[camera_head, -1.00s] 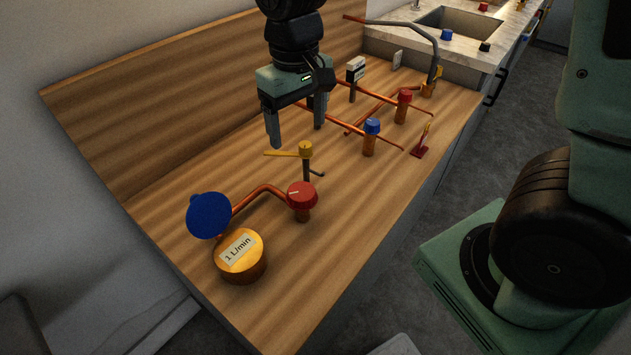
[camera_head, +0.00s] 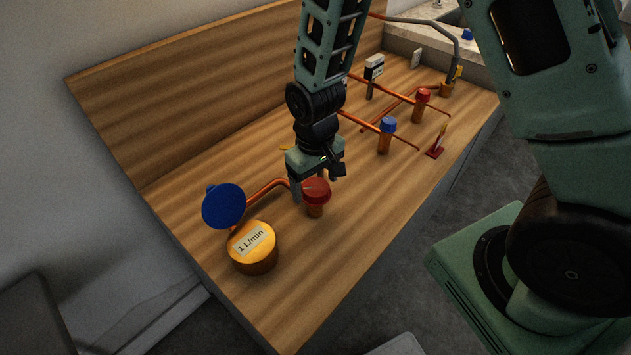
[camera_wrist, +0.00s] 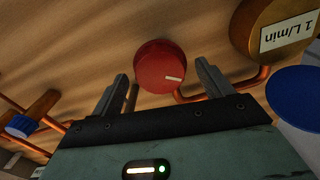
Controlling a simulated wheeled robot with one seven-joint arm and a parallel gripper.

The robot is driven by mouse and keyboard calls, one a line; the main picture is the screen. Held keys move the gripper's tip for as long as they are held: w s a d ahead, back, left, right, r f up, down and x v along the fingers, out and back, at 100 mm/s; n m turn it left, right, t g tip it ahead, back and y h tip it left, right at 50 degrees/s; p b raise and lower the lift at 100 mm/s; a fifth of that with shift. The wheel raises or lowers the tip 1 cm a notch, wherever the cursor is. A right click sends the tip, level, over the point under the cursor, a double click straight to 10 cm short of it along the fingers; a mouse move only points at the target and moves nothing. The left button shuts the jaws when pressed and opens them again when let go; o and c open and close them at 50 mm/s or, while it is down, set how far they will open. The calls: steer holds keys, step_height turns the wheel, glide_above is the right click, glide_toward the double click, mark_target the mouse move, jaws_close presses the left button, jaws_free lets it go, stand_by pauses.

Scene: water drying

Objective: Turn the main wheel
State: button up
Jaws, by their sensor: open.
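The red main wheel (camera_head: 316,191) is a round knob with a white mark, on a copper fitting at the near part of the wooden bench. In the wrist view the red wheel (camera_wrist: 161,67) lies ahead of and between my two fingers. My gripper (camera_head: 311,190) is open and empty, just above and beside the wheel, pointing down. In the wrist view my gripper (camera_wrist: 162,85) shows its fingers apart on either side of the wheel; I cannot tell whether they touch it. The yellow-handled valve is mostly hidden behind my gripper.
A brass meter labelled 1 L/min (camera_head: 254,248) and its blue round lid (camera_head: 223,206) stand close left of the wheel. Blue (camera_head: 387,126) and red (camera_head: 423,96) knobs on copper pipes stand farther back. The bench (camera_head: 330,275) is clear in front of the wheel.

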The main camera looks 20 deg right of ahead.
steer(key=shift+f, duration=0.4)
steer(key=shift+c, duration=0.3)
steer(key=c, duration=0.9)
steer(key=shift+c, duration=0.2)
steer(key=m+p, duration=0.1)
steer(key=m, duration=0.3)
steer(key=shift+r, duration=0.1)
steer(key=shift+m+p, duration=0.5)
steer(key=shift+m, duration=1.5)
